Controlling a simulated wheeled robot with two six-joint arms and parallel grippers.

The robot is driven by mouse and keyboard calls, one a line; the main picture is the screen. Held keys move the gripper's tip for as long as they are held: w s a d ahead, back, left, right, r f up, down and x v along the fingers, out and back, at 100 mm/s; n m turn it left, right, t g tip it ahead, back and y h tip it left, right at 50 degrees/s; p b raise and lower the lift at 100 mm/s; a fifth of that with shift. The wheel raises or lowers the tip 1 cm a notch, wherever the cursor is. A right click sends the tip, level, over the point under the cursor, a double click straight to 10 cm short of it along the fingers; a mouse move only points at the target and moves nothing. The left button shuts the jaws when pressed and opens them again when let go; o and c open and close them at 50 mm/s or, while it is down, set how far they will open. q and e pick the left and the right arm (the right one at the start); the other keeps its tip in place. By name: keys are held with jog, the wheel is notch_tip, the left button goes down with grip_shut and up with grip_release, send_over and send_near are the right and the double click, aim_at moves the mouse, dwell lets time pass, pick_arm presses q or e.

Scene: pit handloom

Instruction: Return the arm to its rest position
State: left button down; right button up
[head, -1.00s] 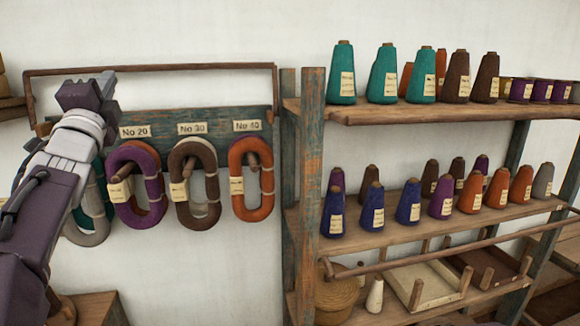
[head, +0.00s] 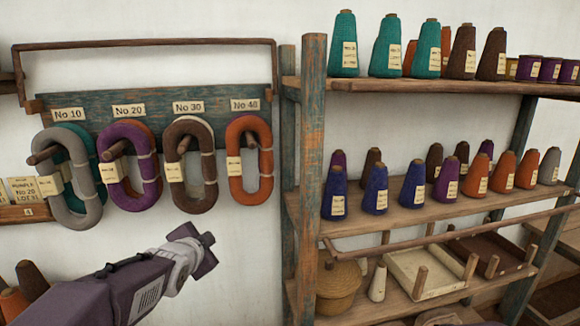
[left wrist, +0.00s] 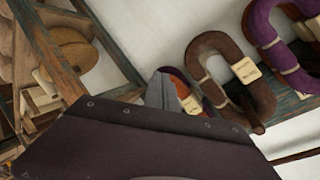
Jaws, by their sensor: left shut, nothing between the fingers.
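My left arm reaches in from the lower left of the head view. My left gripper (head: 200,243) is below the hank rack, in front of the white wall, and apart from the hanks. In the left wrist view its dark body fills the bottom, with the shut grey fingertips (left wrist: 163,91) showing above it. Nothing is held.
A pegboard (head: 170,100) labelled No 10 to No 40 holds grey (head: 72,185), purple (head: 112,180), brown (head: 208,165) and orange (head: 262,160) hanks. Right of it, a wooden post (head: 312,150) and shelves (head: 400,215) carry several yarn cones. A lidded basket (head: 340,287) sits low.

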pick_arm(q)
jog(key=s+d+f+n+g, duration=0.1)
jog(key=s+f+n+g, duration=0.1)
jog(key=s+f, duration=0.4)
jog(key=s+d+f+n+g, duration=0.1)
jog(key=s+f+g, duration=0.2)
jog(key=f, duration=0.6)
jog(key=s+f+n+g, duration=0.3)
jog(key=s+f+n, duration=0.1)
jog(key=s, duration=0.5)
jog(key=s+f+n+g, duration=0.3)
jog(key=s+f, duration=0.3)
jog(key=s, duration=0.3)
jog(key=shift+s+d+f+n+g+h+b, duration=0.2)
jog(key=shift+d+f+n+g+h+b, duration=0.1)
jog(key=shift+d+n+g+b, duration=0.15)
jog(key=shift+a, duration=0.1)
